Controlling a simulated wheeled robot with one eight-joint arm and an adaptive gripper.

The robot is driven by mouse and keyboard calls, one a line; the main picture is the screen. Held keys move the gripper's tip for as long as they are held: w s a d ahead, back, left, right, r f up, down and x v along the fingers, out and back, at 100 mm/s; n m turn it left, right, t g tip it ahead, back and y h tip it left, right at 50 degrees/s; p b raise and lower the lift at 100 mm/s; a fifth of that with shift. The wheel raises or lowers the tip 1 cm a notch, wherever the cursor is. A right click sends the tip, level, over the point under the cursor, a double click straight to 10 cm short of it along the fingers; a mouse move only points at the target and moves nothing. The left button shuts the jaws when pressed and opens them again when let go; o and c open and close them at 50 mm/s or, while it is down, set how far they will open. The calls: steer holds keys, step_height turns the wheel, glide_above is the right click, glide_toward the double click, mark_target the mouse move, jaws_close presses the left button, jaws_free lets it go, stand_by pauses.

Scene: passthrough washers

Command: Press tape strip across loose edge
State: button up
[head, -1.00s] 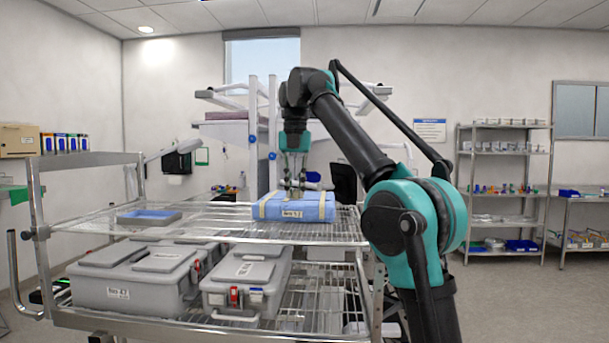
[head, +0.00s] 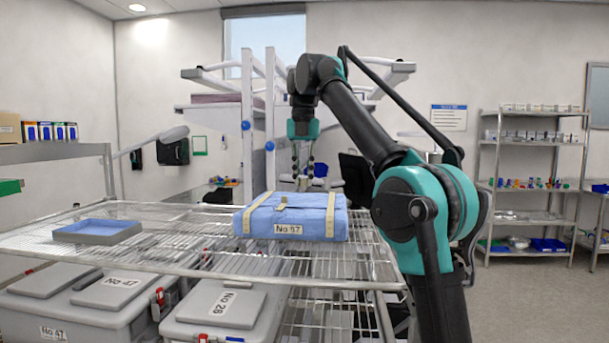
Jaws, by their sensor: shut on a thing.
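Contact with the pack cannot be told.
A shallow grey tray with blue lining (head: 98,231) sits on the shelf's left. Grey lidded bins (head: 215,312) fill the level below. A white upright frame (head: 271,130) stands behind the pack. The wire shelf (head: 180,240) is bare between tray and pack.

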mark_target(303, 212)
steer(key=shift+f, duration=3.2)
steer(key=shift+f, duration=0.3)
steer(key=o, duration=0.8)
steer(key=shift+c, duration=0.2)
